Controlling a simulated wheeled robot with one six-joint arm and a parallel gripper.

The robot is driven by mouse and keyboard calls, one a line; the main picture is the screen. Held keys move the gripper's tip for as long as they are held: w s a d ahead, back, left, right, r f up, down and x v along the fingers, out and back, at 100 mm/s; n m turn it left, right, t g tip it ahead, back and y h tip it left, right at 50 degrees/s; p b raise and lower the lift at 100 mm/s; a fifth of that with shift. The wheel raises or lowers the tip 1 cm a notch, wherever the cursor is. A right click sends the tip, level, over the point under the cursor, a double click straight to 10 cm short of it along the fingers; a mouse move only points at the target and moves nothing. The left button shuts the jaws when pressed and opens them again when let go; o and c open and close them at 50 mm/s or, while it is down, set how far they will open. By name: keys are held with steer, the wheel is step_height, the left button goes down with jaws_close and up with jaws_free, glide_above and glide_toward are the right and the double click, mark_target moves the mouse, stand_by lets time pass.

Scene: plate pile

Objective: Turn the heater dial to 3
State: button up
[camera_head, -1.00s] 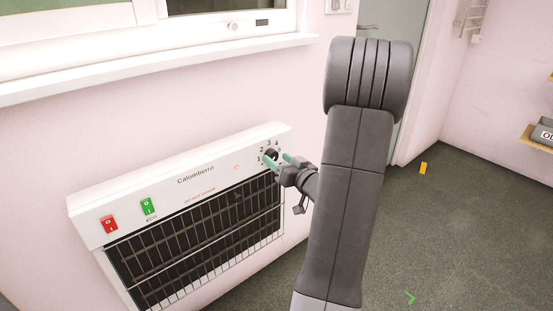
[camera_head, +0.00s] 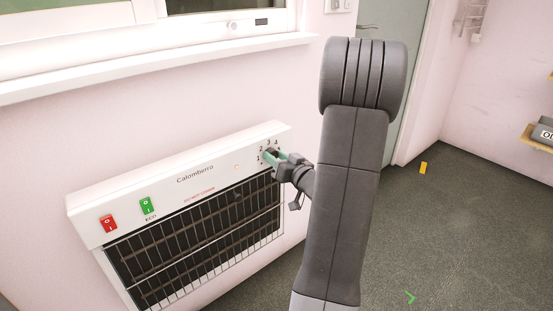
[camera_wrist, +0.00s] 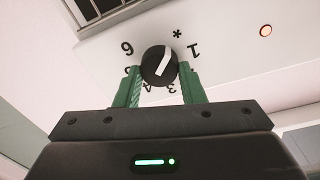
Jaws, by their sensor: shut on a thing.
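The white heater (camera_head: 185,182) hangs on the pink wall, with its black dial (camera_wrist: 156,68) on the top panel at the right end. The dial carries a white pointer line, slanted in the wrist view; I cannot tell for sure which number it marks. Printed marks ring the dial: 6 is at its left, a star and 1 at its right, and 3 and 4 below, partly hidden by the green fingers. My gripper (camera_wrist: 160,84) is shut on the dial, one finger on each side. In the head view my gripper (camera_head: 277,158) covers part of the dial.
A red switch (camera_head: 108,223) and a green switch (camera_head: 147,206) sit at the heater's left. A small orange lamp (camera_wrist: 265,31) shows on the panel. The window sill (camera_head: 170,68) juts out above. A yellow item (camera_head: 423,168) lies on the open floor at right.

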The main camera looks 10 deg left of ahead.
steer(key=shift+f, duration=0.1)
steer(key=m+b, duration=0.5)
steer(key=m, duration=0.4)
steer(key=shift+w+d+g, duration=0.1)
steer(key=shift+w+g, duration=0.05)
steer(key=shift+g, duration=0.25)
steer(key=m, duration=0.3)
steer(key=shift+m+b, duration=0.3)
steer(key=shift+m, duration=0.1)
steer(key=m, duration=0.3)
steer(key=shift+g+p, duration=0.3)
steer(key=shift+p, duration=0.05)
steer(key=m+p, duration=0.1)
steer(key=m, duration=0.2)
steer(key=shift+m, duration=0.4)
steer(key=m+p, duration=0.1)
steer(key=m, duration=0.1)
steer(key=m+p, duration=0.2)
steer(key=m, duration=0.1)
steer(key=shift+f+m+g+y, duration=0.2)
steer(key=shift+m+g+y, duration=0.1)
steer(key=shift+y, duration=0.1)
steer(key=shift+f+p, duration=0.1)
steer(key=shift+p, duration=0.2)
